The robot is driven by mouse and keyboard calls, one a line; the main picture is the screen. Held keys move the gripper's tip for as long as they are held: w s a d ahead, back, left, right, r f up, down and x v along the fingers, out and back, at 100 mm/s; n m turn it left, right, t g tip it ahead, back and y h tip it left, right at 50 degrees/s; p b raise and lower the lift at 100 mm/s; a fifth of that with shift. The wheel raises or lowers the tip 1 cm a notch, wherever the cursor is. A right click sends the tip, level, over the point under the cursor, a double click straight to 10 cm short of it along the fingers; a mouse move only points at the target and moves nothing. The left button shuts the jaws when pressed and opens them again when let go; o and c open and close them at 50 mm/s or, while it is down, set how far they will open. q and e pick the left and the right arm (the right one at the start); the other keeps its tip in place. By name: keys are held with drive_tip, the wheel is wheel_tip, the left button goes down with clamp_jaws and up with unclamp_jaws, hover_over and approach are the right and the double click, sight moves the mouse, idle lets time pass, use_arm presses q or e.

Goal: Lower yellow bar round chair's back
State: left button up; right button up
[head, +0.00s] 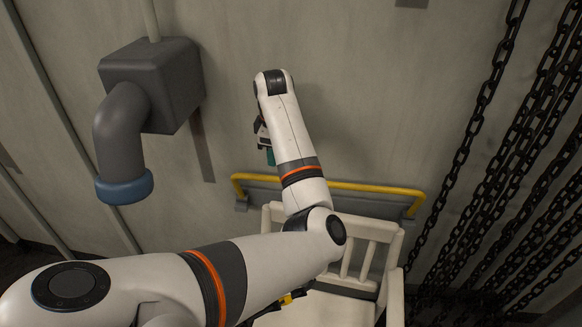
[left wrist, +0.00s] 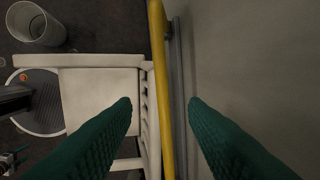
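The yellow bar (head: 372,188) runs level along a grey wall panel behind the white chair (head: 382,229), with both ends bent toward the wall. In the left wrist view the bar (left wrist: 160,75) passes between the chair's back (left wrist: 147,110) and the wall. My left gripper (head: 267,150) is near the wall, above the bar's left part in the head view; its forearm hides part of the bar and chair. In the left wrist view its green fingers (left wrist: 160,103) are apart, with the bar beyond the gap and nothing held. My right gripper cannot be made out clearly.
A grey box with a bent pipe (head: 150,90) juts from the wall at left. Dark chains (head: 500,170) hang at right. A bin (left wrist: 38,25) stands on the floor at the upper left of the left wrist view.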

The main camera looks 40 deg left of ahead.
use_arm(q)
drive_tip(key=shift+n+h, duration=0.4)
drive_tip(key=shift+n, duration=0.1)
drive_tip(key=f, duration=0.3)
drive_tip(key=w+f+p, duration=0.1)
drive_tip(key=f, duration=0.2)
drive_tip(key=w+f, duration=0.1)
drive_tip(key=f, duration=0.2)
drive_tip(key=shift+w+a+f, duration=0.1)
drive_tip(key=shift+w+f, duration=0.05)
drive_tip(key=shift+f, duration=0.25)
clamp_jaws()
